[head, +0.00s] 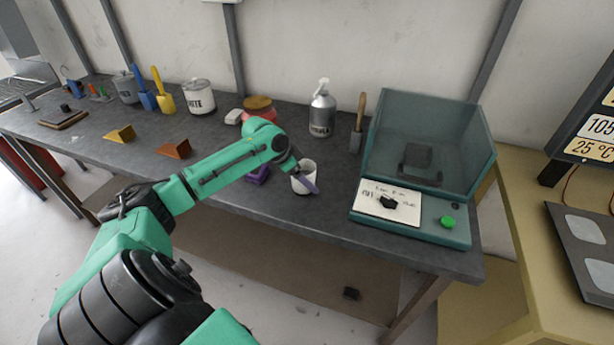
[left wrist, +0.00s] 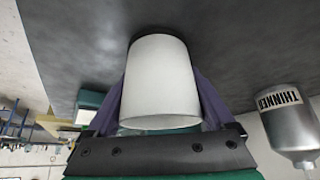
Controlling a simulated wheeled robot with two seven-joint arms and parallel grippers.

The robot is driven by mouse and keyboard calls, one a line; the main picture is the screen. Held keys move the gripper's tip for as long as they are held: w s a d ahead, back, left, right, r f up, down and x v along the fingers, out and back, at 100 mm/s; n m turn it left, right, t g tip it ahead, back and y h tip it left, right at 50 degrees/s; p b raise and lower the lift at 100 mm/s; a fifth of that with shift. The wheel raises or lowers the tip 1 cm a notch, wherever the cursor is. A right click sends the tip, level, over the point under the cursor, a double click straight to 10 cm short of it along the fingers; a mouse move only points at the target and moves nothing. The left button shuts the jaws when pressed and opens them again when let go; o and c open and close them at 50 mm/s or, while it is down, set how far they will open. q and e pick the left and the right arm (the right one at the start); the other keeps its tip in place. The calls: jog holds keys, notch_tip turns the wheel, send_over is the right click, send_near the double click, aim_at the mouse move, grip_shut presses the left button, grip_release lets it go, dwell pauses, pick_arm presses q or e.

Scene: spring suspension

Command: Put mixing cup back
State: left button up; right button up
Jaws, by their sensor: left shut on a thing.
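The white mixing cup (head: 303,176) is upright at the front part of the dark workbench (head: 330,222). My left gripper (head: 312,182) is shut on it, its purple fingers on either side of the cup wall. In the left wrist view the cup (left wrist: 160,85) fills the space between the fingers (left wrist: 160,108). That view is turned over, with the bench top above. The cup's base is at or very close to the bench; I cannot tell whether it touches. My right gripper is not in view.
A teal clear-hooded machine (head: 430,150) stands right of the cup. A white tin (head: 198,97) stands left. Bare bench lies between cup and machine.

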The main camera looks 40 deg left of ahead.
pick_arm(q)
jog(key=o, duration=1.5)
jog(key=shift+s+a+r, duration=0.1)
jog(key=shift+a+r, duration=0.05)
jog(key=shift+r, duration=0.1)
jog(key=v, duration=1.1)
jog(key=shift+r+b, duration=0.3)
jog(key=shift+s, duration=0.1)
